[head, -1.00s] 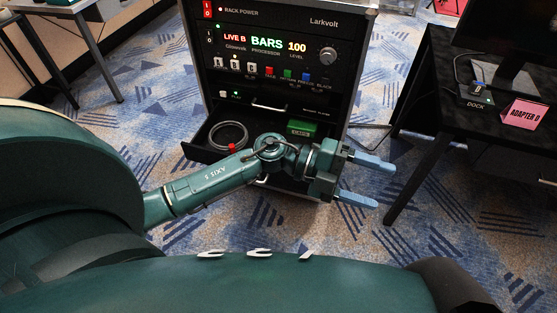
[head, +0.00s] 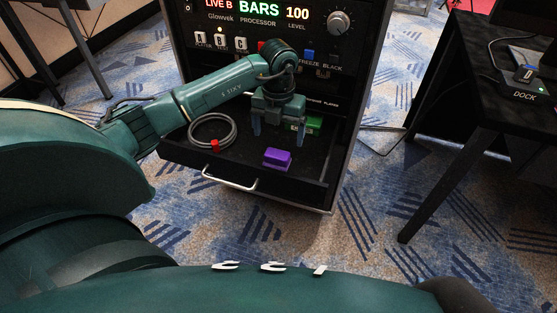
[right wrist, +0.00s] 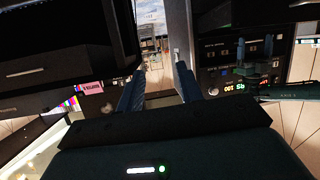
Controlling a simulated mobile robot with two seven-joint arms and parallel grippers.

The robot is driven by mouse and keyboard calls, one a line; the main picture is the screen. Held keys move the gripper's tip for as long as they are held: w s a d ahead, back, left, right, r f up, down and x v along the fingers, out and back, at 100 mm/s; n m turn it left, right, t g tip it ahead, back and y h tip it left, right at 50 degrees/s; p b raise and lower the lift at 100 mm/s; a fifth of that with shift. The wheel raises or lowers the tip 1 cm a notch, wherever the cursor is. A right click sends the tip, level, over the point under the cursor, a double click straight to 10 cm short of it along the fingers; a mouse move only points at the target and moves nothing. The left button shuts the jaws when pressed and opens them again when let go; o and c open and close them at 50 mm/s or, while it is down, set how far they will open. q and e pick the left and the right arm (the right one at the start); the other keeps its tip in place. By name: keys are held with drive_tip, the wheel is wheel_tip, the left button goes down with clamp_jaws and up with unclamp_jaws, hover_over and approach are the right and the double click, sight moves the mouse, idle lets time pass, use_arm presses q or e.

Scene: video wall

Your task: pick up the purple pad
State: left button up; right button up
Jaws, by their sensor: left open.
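The purple pad (head: 277,158) lies in the open black drawer (head: 215,163) of the equipment rack, right of the drawer's middle. My left gripper (head: 278,124) is over the drawer, just behind the pad in the head view, with its blue fingers apart and pointing down. Nothing shows between them, and it does not hold the pad. My right gripper (right wrist: 160,88) shows only in the right wrist view, its two blue fingers apart with nothing between them, away from the drawer.
A grey cable coil (head: 212,131) with a red tie and a green box (head: 312,124), partly behind the left gripper, share the drawer. The drawer's handle (head: 230,180) sticks out in front. A black table (head: 480,105) with a dock stands to the right.

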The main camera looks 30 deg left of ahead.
sight(277, 153)
use_arm(q)
wheel_tip(277, 153, down, 4)
drive_tip(key=shift+f+b, duration=0.1)
drive_tip(key=shift+b, duration=0.25)
drive_tip(key=f, duration=0.1)
drive_tip(key=f+b, duration=0.1)
drive_tip(key=f, duration=0.1)
drive_tip(key=shift+w+a+f, duration=0.1)
drive_tip(key=shift+a+f, duration=0.15)
drive_tip(key=shift+f, duration=0.6)
use_arm(e)
drive_tip(key=shift+w+a+n+t+y, duration=0.3)
drive_tip(key=shift+w+t+y, duration=0.15)
drive_tip(key=shift+t, duration=0.45)
use_arm(q)
drive_tip(key=shift+c, duration=0.2)
drive_tip(key=c, duration=1)
wheel_tip(277, 153, up, 9)
drive_tip(key=shift+r+p, duration=0.1)
drive_tip(key=shift+p, duration=0.85)
drive_tip(key=shift+r, duration=0.45)
use_arm(e)
drive_tip(key=shift+s+d+g+h, duration=0.35)
drive_tip(key=shift+s+g, duration=0.15)
drive_tip(key=shift+g, duration=0.5)
